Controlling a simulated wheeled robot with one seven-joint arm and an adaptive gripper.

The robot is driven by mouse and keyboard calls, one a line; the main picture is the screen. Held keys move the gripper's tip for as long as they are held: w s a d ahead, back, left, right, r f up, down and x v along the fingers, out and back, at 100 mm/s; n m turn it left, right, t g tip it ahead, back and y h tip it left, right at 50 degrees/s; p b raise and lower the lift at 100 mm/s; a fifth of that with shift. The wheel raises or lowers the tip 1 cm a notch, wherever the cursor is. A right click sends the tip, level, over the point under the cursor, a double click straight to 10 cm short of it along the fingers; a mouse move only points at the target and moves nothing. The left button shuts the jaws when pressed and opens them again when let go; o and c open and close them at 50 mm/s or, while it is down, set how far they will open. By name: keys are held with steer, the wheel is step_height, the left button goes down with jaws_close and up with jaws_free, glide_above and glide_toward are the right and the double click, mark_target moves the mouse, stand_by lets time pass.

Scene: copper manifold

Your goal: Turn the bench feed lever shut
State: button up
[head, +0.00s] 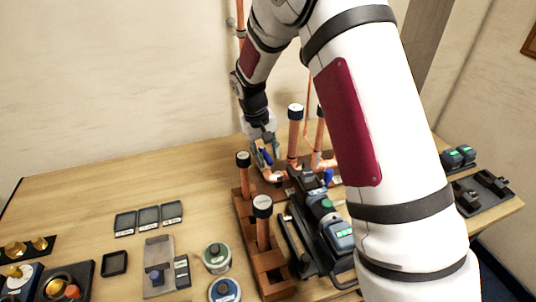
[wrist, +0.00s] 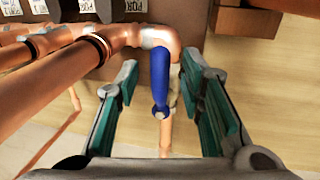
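A blue lever (wrist: 159,82) sits on the copper pipework (wrist: 75,78) in the wrist view, its pale rounded end pointing toward my palm. My gripper (wrist: 158,64) is open, with one teal-padded finger on each side of the lever and a visible gap on both sides. In the head view my gripper (head: 262,136) is low over the back of the bench, beside a blue lever (head: 267,156) at the manifold. A second blue handle (head: 328,175) shows to the right, partly behind my arm. Which one is labelled bench feed cannot be read.
Capped upright copper pipes (head: 295,135) stand close to the right of my gripper. Pipes in a wooden rack (head: 272,268) and black tools (head: 322,222) stand nearer. Small trays (head: 148,215) and round tins (head: 217,257) lie left. The bench (head: 80,188) is clear at back left.

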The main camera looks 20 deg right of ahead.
steer(key=shift+d+f, duration=0.1)
steer(key=shift+f, duration=0.2)
jaws_close()
